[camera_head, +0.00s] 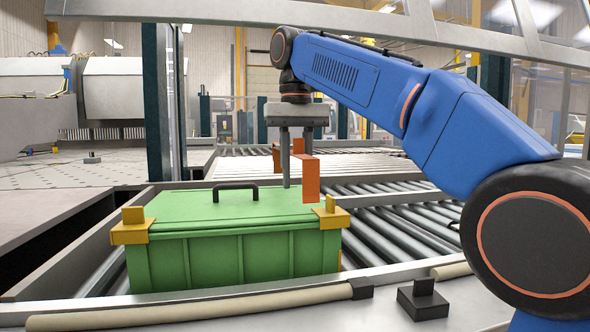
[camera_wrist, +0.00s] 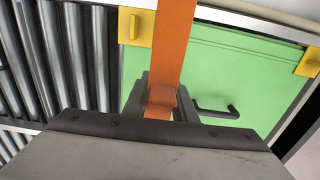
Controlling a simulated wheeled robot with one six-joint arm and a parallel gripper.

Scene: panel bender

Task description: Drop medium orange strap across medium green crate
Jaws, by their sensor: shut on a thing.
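The green crate (camera_head: 240,235) has a lid, a black handle (camera_head: 235,191) and yellow corner pieces; it sits on the roller conveyor. It also shows in the wrist view (camera_wrist: 265,65) with its handle. My gripper (camera_head: 291,180) is above the crate's right end, pointing down. It is shut on the orange strap (camera_head: 306,180), which also shows in the wrist view (camera_wrist: 172,45). The strap has downturned ends and hangs near the crate's right edge, over the yellow corner (camera_head: 331,213) side. Whether it touches the crate cannot be told.
Bare rollers (camera_head: 385,235) lie to the right of the crate. A pale tube (camera_head: 200,308) runs along the front rail, with a small black block (camera_head: 422,300) beside it. A grey machine table (camera_head: 75,170) is at left. A dark post (camera_head: 157,100) stands behind the crate.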

